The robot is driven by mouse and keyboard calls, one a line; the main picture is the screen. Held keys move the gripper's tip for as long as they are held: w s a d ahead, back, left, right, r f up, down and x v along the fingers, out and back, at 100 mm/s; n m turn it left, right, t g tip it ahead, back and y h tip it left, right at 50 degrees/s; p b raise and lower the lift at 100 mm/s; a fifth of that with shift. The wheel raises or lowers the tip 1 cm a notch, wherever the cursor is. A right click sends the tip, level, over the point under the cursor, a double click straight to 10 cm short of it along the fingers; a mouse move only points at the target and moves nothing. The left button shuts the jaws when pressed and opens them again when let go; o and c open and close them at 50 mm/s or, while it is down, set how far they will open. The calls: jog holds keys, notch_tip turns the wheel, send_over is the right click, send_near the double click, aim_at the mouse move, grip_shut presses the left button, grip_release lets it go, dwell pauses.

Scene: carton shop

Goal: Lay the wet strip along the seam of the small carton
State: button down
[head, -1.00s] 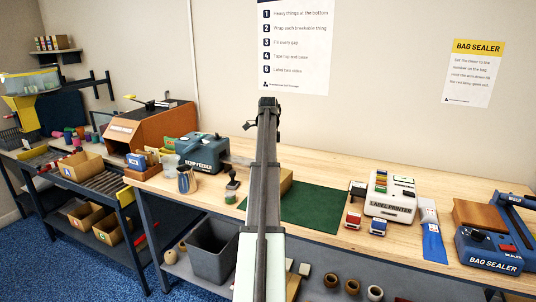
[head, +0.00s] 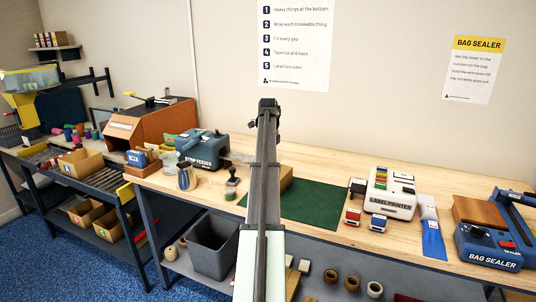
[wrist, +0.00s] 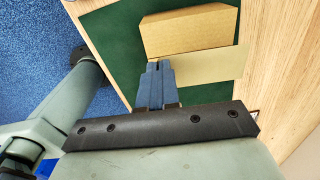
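The small carton (wrist: 190,32) is a brown box on the green mat in the wrist view. In the head view it is mostly hidden behind my arm, with only its right end (head: 286,179) showing. My gripper (wrist: 158,66) has its two blue fingers close together at the carton's near left side. A flat pale tan strip (wrist: 212,66) runs right from the fingers, alongside the carton. It appears to be held at its left end, though the grip itself is hidden. I cannot tell whether the strip touches the carton. My gripper is hidden behind my arm in the head view.
The green mat (head: 312,203) is clear right of the carton. The strip feeder (head: 203,150) and a stamp (head: 231,188) stand left. The label printer (head: 390,197), two small stamps and the bag sealer (head: 490,240) stand right. A grey bin (head: 213,248) is below the bench.

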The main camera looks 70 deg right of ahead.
jog(key=shift+f, duration=2.35)
jog(key=shift+f, duration=0.1)
jog(key=c, duration=1.8)
grip_release()
jog(key=o, duration=0.5)
jog(key=shift+r, duration=3)
jog(key=shift+w, duration=0.1)
